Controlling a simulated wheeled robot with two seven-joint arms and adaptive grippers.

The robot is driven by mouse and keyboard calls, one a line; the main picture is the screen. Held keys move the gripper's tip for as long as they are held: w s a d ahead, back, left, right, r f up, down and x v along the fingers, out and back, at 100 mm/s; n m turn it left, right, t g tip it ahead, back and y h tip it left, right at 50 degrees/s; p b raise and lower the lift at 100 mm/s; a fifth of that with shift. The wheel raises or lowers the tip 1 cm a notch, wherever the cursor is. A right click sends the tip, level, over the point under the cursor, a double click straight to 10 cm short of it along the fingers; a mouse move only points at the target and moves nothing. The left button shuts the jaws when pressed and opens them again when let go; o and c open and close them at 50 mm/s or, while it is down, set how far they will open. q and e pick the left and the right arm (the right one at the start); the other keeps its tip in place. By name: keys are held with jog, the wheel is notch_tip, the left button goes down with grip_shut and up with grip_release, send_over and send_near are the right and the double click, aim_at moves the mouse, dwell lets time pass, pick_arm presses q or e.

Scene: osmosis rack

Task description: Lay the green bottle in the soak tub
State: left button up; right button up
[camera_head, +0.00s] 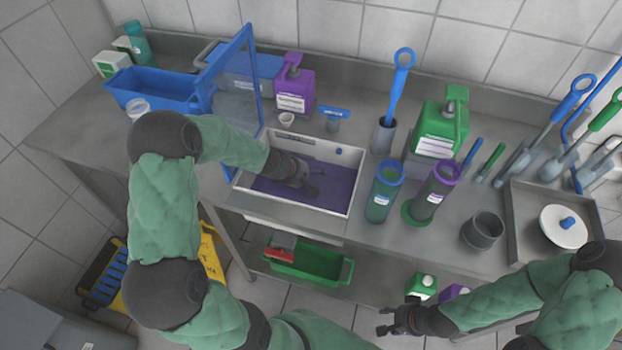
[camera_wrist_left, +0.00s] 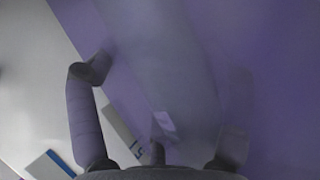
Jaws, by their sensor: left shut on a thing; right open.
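The soak tub (camera_head: 355,170) is a white rectangular basin set in the counter, filled with purple liquid (camera_head: 325,195). My left gripper (camera_head: 311,188) reaches down into it, its fingers at or below the liquid. In the left wrist view, my left gripper (camera_wrist_left: 190,150) is shut on a long, blurred, greyish bottle (camera_wrist_left: 180,75) with a small pale label, seen through the purple. Its green colour cannot be made out there, and the head view hides it behind the hand. My right gripper (camera_head: 398,318) is open and empty, low in front of the counter.
Green and purple tall cylinders (camera_head: 383,190) stand right of the tub, beside a dark cup (camera_head: 482,231). A purple jug (camera_head: 295,85) and clear blue-framed panel (camera_head: 235,85) stand behind. A green jug (camera_head: 437,125) is at the back. A blue bin (camera_head: 150,90) sits left.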

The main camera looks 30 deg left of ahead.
pick_arm(q)
jog(key=o, duration=1.1)
jog(key=shift+o, duration=0.2)
jog(key=p+v, duration=0.5)
jog(key=v, duration=0.5)
dwell(0.6)
jog(key=shift+w, duration=0.1)
jog(key=shift+r, duration=0.1)
dwell(0.3)
